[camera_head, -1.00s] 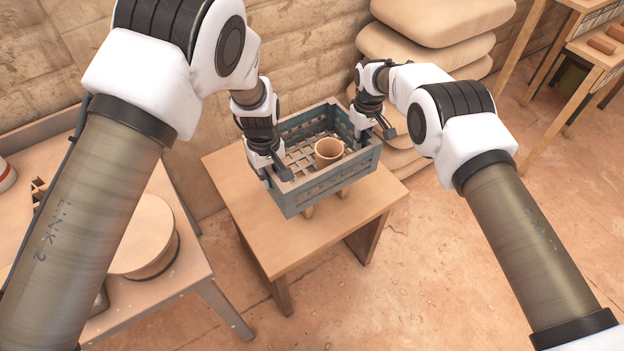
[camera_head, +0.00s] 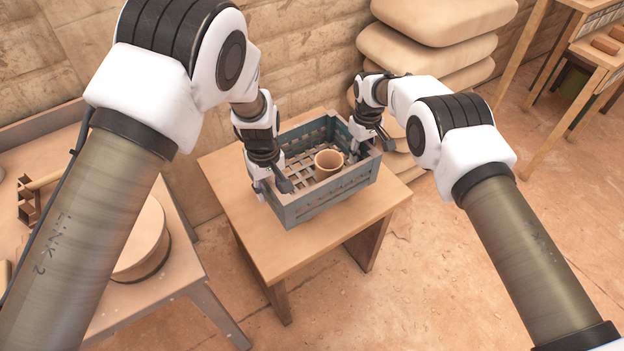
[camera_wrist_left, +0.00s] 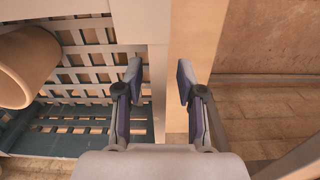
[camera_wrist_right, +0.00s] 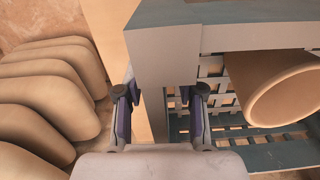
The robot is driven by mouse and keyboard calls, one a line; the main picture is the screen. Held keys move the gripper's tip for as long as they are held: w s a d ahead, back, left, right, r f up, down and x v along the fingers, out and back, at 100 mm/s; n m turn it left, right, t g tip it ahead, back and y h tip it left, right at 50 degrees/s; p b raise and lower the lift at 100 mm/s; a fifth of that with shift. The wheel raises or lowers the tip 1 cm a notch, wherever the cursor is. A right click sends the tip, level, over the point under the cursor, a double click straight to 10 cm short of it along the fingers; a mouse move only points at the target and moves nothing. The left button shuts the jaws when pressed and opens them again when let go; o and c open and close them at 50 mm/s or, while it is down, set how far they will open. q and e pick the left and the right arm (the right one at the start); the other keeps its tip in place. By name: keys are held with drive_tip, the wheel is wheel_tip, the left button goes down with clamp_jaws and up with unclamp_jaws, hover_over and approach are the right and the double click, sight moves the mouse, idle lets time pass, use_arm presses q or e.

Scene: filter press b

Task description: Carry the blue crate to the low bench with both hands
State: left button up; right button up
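My left gripper (camera_head: 272,188) is at the crate's left end. In the left wrist view its fingers (camera_wrist_left: 158,85) are apart, with the rim's edge between them and a gap to the outer finger. My right gripper (camera_head: 372,150) is at the right end. Its fingers (camera_wrist_right: 160,95) are spread around the end wall (camera_wrist_right: 150,60).
A larger work table (camera_head: 205,285) with a round tan block (camera_head: 145,240) stands left. Stacked tan sacks (camera_head: 430,50) are behind right, close to my right gripper. Wooden shelving (camera_head: 575,85) is far right. The bench front and right floor are clear.

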use_arm(q)
drive_tip(key=shift+r, duration=0.1)
drive_tip(key=shift+w+r, duration=0.1)
drive_tip(key=shift+r, duration=0.25)
use_arm(e)
drive_tip(key=shift+f, duration=0.1)
use_arm(q)
wheel_tip(320, 180, up, 6)
drive_tip(key=shift+r, duration=0.3)
use_arm(e)
drive_tip(key=shift+r, duration=0.25)
wheel_tip(320, 180, up, 12)
drive_tip(key=shift+f, duration=0.2)
